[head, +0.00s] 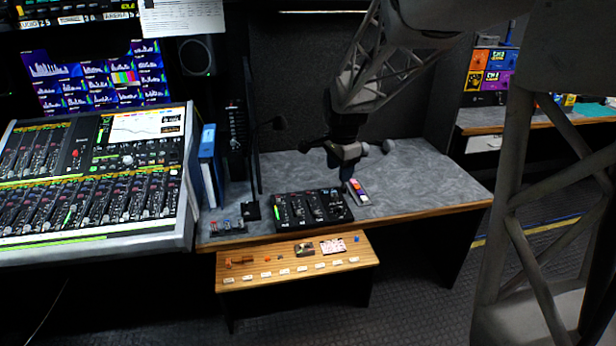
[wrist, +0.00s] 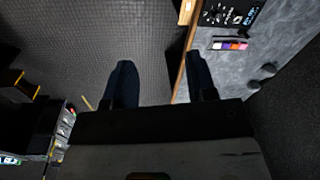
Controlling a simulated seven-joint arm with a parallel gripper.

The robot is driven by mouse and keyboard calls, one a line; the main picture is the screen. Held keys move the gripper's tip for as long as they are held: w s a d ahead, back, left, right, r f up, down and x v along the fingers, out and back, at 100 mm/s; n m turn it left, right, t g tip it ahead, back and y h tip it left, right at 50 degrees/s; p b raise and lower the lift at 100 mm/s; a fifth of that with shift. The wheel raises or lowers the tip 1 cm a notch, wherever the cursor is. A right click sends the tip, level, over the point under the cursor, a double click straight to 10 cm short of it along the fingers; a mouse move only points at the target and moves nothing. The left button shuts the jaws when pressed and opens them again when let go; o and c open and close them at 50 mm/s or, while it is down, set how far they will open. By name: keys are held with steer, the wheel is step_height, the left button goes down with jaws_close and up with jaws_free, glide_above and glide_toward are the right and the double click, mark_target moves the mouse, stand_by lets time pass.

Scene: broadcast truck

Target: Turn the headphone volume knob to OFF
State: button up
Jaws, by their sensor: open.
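A black control panel (head: 290,212) with several modules of small controls lies at the front of the grey desk. It also shows at the top of the wrist view (wrist: 232,12), with a knob and white markings. I cannot tell which control is the headphone volume knob, and its setting is too small to read. My gripper (head: 346,172) hangs above the desk near the panel's right side in the head view. In the wrist view its two dark fingers (wrist: 161,82) are spread wide with nothing between them. The floor shows beyond them.
A strip of coloured blocks (head: 358,190) lies right of the panel. The grey desk (head: 430,180) is clear further right. A low wooden shelf (head: 298,268) with small items stands in front. A large mixing console (head: 95,185) and blue binders (head: 208,165) are at left.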

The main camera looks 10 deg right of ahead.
steer(key=w+d+f+m, duration=0.4)
steer(key=w+f+m, duration=0.2)
steer(key=w+f, duration=0.6)
steer(key=m+g, duration=0.1)
steer(key=m, duration=0.5)
glide_above(339, 207)
steer(key=f, duration=1.2)
steer(key=shift+s+a+f, duration=0.1)
steer(key=shift+s, duration=0.15)
steer(key=shift+w+f, duration=0.2)
steer(key=shift+f, duration=0.15)
steer(key=shift+f, duration=3.9)
steer(key=shift+c, duration=0.2)
steer(key=c, duration=0.9)
